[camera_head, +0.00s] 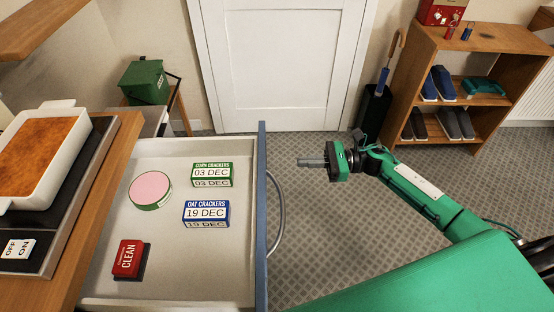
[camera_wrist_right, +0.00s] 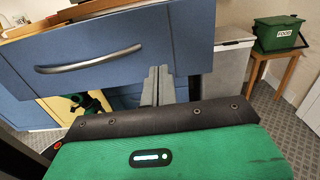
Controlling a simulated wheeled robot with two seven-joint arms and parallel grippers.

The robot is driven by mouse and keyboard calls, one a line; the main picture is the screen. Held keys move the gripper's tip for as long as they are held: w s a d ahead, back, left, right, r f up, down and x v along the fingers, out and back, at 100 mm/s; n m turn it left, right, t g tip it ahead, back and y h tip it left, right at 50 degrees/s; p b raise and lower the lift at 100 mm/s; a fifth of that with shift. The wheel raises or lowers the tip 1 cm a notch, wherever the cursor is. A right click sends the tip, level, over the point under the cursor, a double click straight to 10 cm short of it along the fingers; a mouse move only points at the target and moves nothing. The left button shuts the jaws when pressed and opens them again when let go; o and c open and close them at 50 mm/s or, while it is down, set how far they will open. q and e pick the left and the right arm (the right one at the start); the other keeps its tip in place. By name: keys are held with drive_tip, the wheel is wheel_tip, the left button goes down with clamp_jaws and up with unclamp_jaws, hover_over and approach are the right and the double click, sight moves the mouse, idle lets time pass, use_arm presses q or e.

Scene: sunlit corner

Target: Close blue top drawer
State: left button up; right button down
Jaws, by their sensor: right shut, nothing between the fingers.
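The blue top drawer (camera_head: 262,225) stands pulled out in the head view, with its contents showing. Its blue front and curved metal handle (camera_head: 277,225) face right, toward my right arm. In the right wrist view the drawer front (camera_wrist_right: 125,58) and its handle (camera_wrist_right: 88,62) fill the upper left. My right gripper (camera_head: 302,162) is shut and empty, to the right of the drawer front and apart from it in the head view. Its fingers (camera_wrist_right: 158,80) also show in the right wrist view, in front of the blue front's right part.
The drawer holds a green box (camera_head: 212,170), a blue box (camera_head: 206,218), a round pink-topped tin (camera_head: 150,188) and a red CLEAN block (camera_head: 128,258). A baking dish (camera_head: 40,155) stands on the counter at left. A shoe shelf (camera_head: 470,52) stands at right. Carpet between is clear.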

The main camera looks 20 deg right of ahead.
use_arm(q)
drive_tip(key=s+a+f+p, duration=0.2)
drive_tip(key=s+f, duration=0.3)
drive_tip(key=shift+f, duration=0.15)
use_arm(e)
drive_tip(key=x, duration=0.8)
drive_tip(key=shift+a, duration=0.15)
drive_tip(key=shift+f, duration=0.15)
drive_tip(key=shift+w, duration=0.15)
